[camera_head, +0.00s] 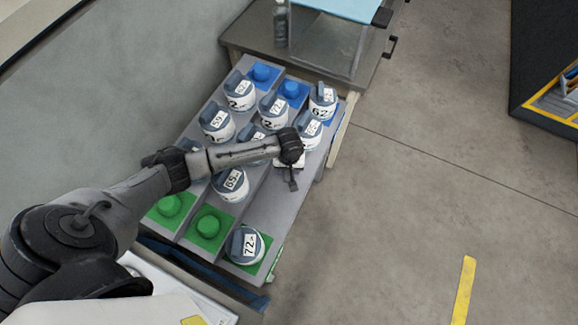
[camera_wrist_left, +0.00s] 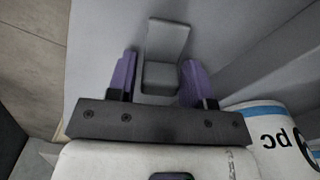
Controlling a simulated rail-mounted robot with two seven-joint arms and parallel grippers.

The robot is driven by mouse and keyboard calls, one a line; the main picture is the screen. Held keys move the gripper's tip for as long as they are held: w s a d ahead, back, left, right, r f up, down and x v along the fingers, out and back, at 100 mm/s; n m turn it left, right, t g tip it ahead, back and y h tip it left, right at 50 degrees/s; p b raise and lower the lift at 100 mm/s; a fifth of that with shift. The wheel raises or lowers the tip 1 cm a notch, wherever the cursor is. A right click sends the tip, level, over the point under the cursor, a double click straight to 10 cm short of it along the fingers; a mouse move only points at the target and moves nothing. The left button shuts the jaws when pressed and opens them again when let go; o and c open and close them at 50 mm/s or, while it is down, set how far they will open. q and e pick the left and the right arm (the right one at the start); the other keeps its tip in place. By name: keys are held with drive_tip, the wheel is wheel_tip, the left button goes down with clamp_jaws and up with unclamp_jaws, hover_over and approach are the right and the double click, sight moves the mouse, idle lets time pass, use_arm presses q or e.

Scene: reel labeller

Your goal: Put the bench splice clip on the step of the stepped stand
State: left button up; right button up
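The bench splice clip, a small grey L-shaped piece (camera_wrist_left: 163,73), shows in the left wrist view between the purple fingers of my left gripper (camera_wrist_left: 160,82). In the head view my left gripper (camera_head: 292,180) hangs over the right side of the grey stepped stand (camera_head: 262,208), and the clip cannot be made out there. My right gripper is in neither view.
White-and-blue numbered reels stand on the steps, one (camera_head: 243,245) at the front and one (camera_head: 323,101) at the back right. Green pegs (camera_head: 208,226) and blue pegs (camera_head: 262,72) are bare. A reel (camera_wrist_left: 275,135) is close right of my left gripper in the wrist view. Open floor lies right.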

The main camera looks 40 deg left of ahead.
use_arm(q)
drive_tip(key=shift+o, duration=1.1)
drive_tip(key=shift+r, duration=0.1)
wheel_tip(320, 180, up, 12)
drive_tip(key=p, duration=0.2)
drive_tip(key=shift+r, duration=0.1)
